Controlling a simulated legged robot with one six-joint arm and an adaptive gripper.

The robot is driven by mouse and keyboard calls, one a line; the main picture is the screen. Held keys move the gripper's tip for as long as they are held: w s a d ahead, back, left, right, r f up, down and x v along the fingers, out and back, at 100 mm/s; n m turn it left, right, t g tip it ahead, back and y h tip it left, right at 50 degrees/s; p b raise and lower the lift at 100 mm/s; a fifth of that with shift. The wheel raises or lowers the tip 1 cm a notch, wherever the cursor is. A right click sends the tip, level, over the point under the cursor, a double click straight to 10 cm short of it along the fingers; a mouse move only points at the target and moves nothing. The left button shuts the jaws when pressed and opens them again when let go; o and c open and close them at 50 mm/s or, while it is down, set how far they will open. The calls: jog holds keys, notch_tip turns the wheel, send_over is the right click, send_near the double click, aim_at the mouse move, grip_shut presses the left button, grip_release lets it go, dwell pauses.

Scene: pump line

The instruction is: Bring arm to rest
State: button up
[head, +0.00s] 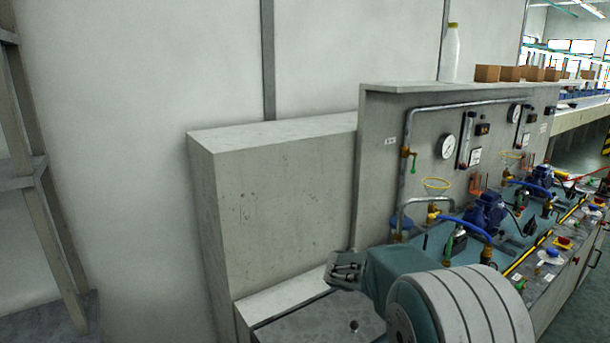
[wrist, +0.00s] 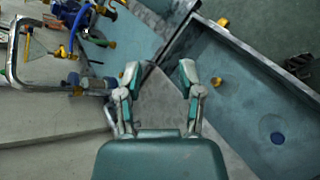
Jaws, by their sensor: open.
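My gripper (wrist: 160,74) is open, with its two teal-tipped fingers apart and nothing between them in the wrist view. It hangs over a grey surface beside a blue-grey basin (wrist: 245,100). In the head view my gripper (head: 346,268) shows at the lower middle, in front of the bench's left end and near a plain grey block (head: 275,195). My banded pale arm link hides part of the bench front there.
A white bottle (head: 451,54) stands on the upper ledge near brown boxes (head: 487,73). A frame (head: 38,165) stands at far left.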

jog(key=s+a+r+m+y, duration=0.1)
jog(key=s+r+m+y, duration=0.2)
jog(key=s, duration=0.5)
jog(key=s+r+m+y, duration=0.2)
jog(key=s+r+m, duration=0.1)
jog(key=s, duration=0.5)
jog(key=s+a+m+t+y, duration=0.1)
jog(key=s+a+m+y, duration=0.2)
jog(key=s, duration=0.4)
jog(key=s+a+m+t+y, duration=0.1)
jog(key=s+a+m+y, duration=0.2)
jog(key=s, duration=0.5)
jog(key=shift+s+a+r+m+y, duration=0.15)
jog(key=shift+a+m+y, duration=0.2)
jog(key=shift+a, duration=0.4)
